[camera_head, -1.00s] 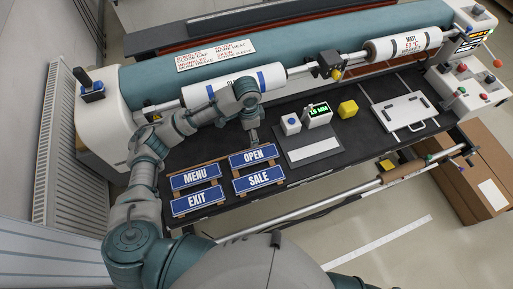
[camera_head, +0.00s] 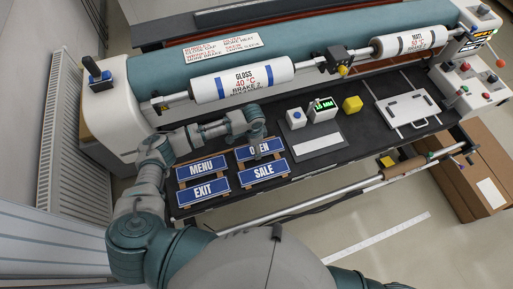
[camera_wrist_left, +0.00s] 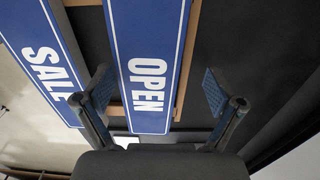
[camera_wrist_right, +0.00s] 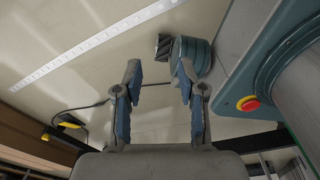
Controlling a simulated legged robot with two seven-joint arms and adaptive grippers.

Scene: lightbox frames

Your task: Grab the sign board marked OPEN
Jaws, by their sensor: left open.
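The OPEN sign board (camera_head: 275,146) is a blue plate with white letters and a white border, in the upper right of a group of signs. My left gripper (camera_head: 259,150) is over it and covers part of its lettering. In the left wrist view the OPEN sign (camera_wrist_left: 148,65) lies between the two spread fingers of my left gripper (camera_wrist_left: 158,88). The fingers are open, and I cannot tell how high they are above the sign. My right gripper (camera_wrist_right: 159,75) shows only in its wrist view, with its fingers apart and nothing between them, over the floor.
The MENU (camera_head: 201,167), EXIT (camera_head: 205,190) and SALE (camera_head: 262,171) signs lie close beside the OPEN sign. The GLOSS roll (camera_head: 241,80) runs behind.

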